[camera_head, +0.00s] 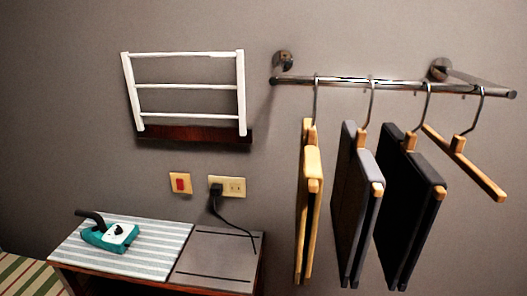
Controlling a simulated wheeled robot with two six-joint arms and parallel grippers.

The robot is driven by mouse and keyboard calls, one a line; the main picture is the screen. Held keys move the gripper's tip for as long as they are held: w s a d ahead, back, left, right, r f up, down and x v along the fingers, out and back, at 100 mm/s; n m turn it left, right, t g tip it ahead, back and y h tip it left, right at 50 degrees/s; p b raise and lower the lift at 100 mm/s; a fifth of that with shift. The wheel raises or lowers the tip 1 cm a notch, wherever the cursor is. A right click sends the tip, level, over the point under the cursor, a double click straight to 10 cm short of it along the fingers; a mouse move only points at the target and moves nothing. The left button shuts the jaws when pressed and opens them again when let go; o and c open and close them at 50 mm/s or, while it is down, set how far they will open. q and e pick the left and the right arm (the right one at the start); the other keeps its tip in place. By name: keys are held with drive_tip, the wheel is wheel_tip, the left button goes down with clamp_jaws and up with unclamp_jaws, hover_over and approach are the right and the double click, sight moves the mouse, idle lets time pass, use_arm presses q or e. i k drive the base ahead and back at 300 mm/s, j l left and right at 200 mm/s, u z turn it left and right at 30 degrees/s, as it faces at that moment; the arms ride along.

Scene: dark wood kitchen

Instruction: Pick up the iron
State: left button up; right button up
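The iron (109,235) is teal with a white panel and a dark handle that sticks up to the left. It rests on a striped grey-and-white pad (150,257) on top of a low wooden cabinet at the lower left in the head view. Neither of my grippers is in view, and nothing touches the iron from above.
Dark plain surface (216,257) lies right of the pad, with a black cord running up to a wall socket (236,187). A metal rail (395,84) holds hangers with folded trousers at right. A white rack (188,87) hangs above. A striped cloth (28,276) lies lower left.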

sight(101, 236)
drive_tip(key=u, duration=1.35)
